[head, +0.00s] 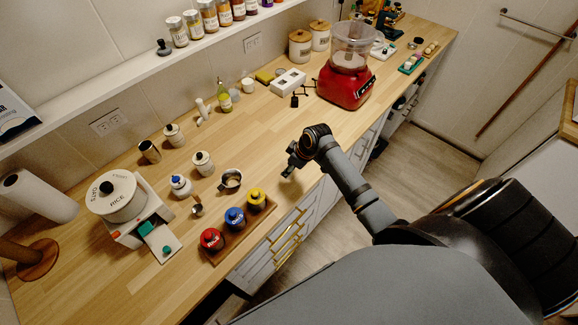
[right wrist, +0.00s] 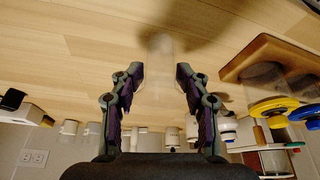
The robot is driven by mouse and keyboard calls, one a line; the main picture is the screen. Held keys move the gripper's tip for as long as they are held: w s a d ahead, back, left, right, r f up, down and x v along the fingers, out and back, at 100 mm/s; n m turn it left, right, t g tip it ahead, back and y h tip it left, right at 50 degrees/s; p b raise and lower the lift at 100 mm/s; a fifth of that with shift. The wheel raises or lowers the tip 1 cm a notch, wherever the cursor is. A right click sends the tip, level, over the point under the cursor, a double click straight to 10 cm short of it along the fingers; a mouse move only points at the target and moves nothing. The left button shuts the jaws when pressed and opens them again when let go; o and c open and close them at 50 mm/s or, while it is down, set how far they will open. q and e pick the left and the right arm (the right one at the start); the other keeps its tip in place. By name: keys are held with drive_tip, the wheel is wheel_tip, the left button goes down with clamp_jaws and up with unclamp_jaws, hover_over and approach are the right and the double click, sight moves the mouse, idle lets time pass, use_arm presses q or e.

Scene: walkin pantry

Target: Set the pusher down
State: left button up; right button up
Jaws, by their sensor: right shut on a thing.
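My right gripper (head: 292,163) reaches in from the right over the front part of the wooden counter (head: 270,125) in the head view. In the right wrist view the right gripper (right wrist: 160,80) is shut on a pale, see-through cylinder, the pusher (right wrist: 160,62), between its two fingers. The pusher's far end points toward the wood, where a dark shadow falls near it. I cannot tell whether it touches the counter. In the head view I cannot make the pusher out. A red food processor (head: 345,85) with a clear bowl stands farther back. My left gripper is not in view.
A wooden tray (head: 242,229) with red, blue and yellow-lidded jars stands left of the gripper. A small black stand (head: 296,99) is near the processor. The counter between is mostly clear; its front edge is close.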

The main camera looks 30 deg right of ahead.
drive_tip(key=o, duration=0.9)
drive_tip(key=shift+o, duration=1.1)
drive_tip(key=shift+w+f, duration=0.1)
drive_tip(key=shift+w, duration=0.05)
drive_tip(key=shift+o, duration=0.9)
drive_tip(key=shift+w, duration=0.1)
drive_tip(key=shift+r, duration=0.25)
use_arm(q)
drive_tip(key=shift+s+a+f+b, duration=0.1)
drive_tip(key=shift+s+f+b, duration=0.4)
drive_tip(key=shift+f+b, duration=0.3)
use_arm(e)
drive_tip(key=v, duration=1.2)
drive_tip(key=shift+a+r, duration=0.1)
